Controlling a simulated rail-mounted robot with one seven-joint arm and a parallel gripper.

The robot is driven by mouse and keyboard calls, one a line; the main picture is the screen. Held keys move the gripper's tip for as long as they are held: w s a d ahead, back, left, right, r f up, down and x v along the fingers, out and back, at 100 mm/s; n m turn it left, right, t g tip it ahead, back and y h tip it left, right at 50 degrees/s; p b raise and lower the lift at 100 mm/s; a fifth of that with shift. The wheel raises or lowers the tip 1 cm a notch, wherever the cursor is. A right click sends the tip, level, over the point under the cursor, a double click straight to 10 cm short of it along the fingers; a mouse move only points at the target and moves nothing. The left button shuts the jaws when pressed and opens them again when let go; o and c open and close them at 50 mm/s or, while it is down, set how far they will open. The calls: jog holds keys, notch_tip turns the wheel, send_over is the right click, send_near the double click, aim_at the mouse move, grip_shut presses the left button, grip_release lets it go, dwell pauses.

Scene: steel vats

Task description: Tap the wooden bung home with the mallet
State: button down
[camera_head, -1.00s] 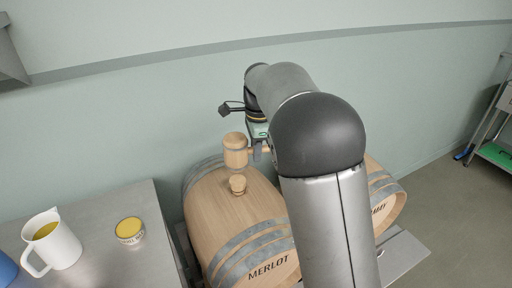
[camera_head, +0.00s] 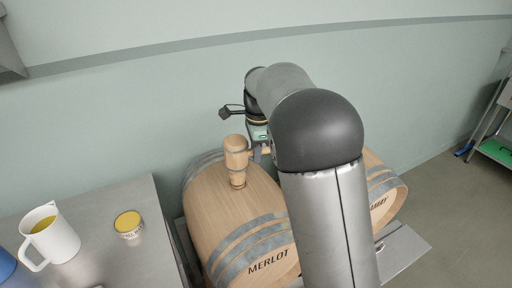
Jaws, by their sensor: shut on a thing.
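The wooden bung (camera_head: 238,180) stands upright in the top of the barrel marked MERLOT (camera_head: 215,212). The mallet (camera_head: 236,151) has a pale wooden head, which is right above the bung and looks to be touching it. The head overlaps the bung's top in the picture, so I cannot tell exactly how they meet. My gripper (camera_head: 258,151) is shut on the mallet's handle, to the right of the head. My arm hides most of the handle and part of the gripper.
A second barrel (camera_head: 388,205) lies to the right, partly behind my arm. At the left, a steel table (camera_head: 110,205) holds a white jug (camera_head: 52,243) with yellow contents and a small yellow-topped tub (camera_head: 128,224). A wall stands close behind the barrels.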

notch_tip(320, 180, down, 4)
jog(key=shift+r+b, duration=0.1)
jog(key=shift+b, duration=0.6)
jog(key=shift+w+r+p, duration=0.1)
jog(key=shift+r+p, duration=0.55)
jog(key=shift+r, duration=0.1)
notch_tip(320, 180, up, 6)
jog(key=p, duration=0.5)
jog(key=shift+r, duration=0.1)
jog(key=shift+f, duration=0.75)
